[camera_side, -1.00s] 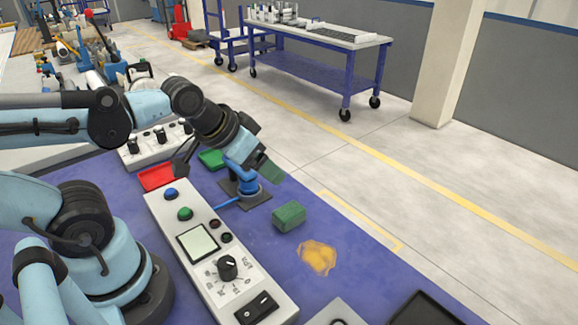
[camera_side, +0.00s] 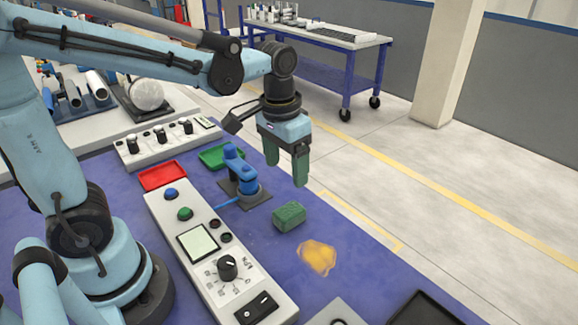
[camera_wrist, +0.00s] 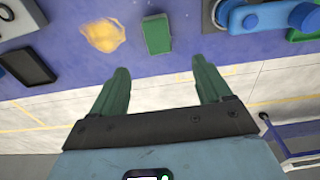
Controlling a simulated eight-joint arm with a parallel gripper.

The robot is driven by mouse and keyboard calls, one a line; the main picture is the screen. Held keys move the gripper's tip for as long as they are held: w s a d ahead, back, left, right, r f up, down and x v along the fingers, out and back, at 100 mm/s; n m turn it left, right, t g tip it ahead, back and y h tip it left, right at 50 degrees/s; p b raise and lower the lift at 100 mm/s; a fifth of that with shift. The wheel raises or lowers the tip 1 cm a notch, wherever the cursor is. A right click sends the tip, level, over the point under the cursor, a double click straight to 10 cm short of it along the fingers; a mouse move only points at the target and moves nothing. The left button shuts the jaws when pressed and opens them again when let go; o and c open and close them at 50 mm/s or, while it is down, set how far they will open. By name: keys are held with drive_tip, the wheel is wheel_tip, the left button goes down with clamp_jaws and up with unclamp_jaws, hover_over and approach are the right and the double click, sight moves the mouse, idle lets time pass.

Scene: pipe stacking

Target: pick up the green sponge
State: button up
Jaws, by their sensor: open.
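The green sponge (camera_side: 289,216) is a small block lying on the blue tabletop (camera_side: 120,190) in the side view, left of the table's far edge. It also shows in the wrist view (camera_wrist: 157,35), at the top centre. My gripper (camera_side: 286,172) has green fingers pointing down and hangs in the air above and behind the sponge. In the wrist view its fingers (camera_wrist: 158,74) are spread apart with nothing between them, and the sponge lies beyond the fingertips, apart from them.
A yellow-orange stain (camera_side: 317,257) lies near the sponge. A blue device on a dark plate (camera_side: 240,180) stands behind it, with a red tray (camera_side: 163,175) and a green tray (camera_side: 219,155) further back. A white control panel (camera_side: 222,255) is to the left.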

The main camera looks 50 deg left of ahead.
sight(289, 210)
drive_tip(key=shift+g, duration=0.4)
drive_tip(key=shift+w+d+f, duration=0.1)
drive_tip(key=shift+w+f, duration=0.05)
drive_tip(key=shift+f, duration=3.05)
drive_tip(key=shift+w+d+f, duration=0.1)
drive_tip(key=shift+f, duration=3.05)
drive_tip(key=shift+c, duration=0.2)
drive_tip(key=c, duration=1)
drive_tip(key=shift+r, duration=0.15)
